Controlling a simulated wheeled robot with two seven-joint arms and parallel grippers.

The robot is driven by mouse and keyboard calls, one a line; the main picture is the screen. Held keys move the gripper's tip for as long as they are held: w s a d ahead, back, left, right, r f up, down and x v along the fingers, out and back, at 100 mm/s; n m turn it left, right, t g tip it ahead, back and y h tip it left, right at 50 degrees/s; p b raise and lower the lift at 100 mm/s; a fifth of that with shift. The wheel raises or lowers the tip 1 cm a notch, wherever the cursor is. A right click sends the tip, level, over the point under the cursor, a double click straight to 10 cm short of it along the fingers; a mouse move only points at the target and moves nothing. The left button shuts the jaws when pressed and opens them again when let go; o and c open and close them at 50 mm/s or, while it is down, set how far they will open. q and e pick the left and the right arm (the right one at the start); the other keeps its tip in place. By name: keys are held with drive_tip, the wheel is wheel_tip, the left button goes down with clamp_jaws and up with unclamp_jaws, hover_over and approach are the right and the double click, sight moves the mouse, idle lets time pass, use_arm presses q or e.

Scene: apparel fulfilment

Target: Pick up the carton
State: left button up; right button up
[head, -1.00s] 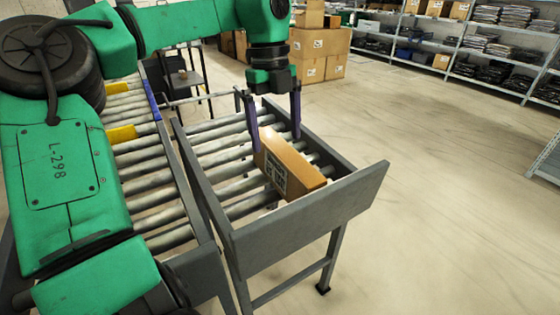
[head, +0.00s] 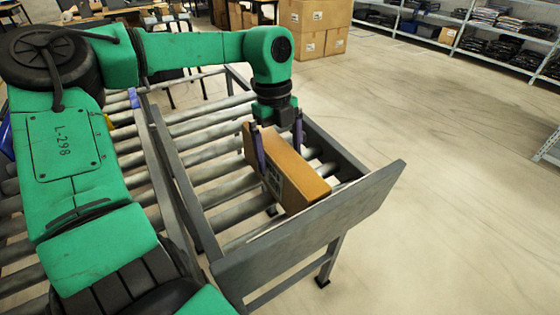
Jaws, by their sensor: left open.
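The carton (head: 295,176) is a brown box with a printed label on its near left side. It lies on the roller conveyor (head: 217,147) close to the grey end plate. My left gripper (head: 279,156) points down over the carton's far part. Its two fingers are open, one on the near left side and one on the far right side of the carton. I cannot tell whether either finger touches it. My right gripper is not in view.
A grey end plate (head: 310,238) closes the conveyor's near end, and side rails run along it. A second roller conveyor (head: 128,146) stands to the left. Stacked boxes (head: 315,28) and shelves stand behind. The floor at right is clear.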

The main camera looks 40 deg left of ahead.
use_arm(q)
drive_tip(key=f, duration=0.2)
drive_tip(key=shift+s+d+f, duration=0.15)
drive_tip(key=shift+d+f, duration=0.15)
drive_tip(key=shift+f, duration=0.05)
clamp_jaws()
drive_tip(key=shift+r, duration=0.1)
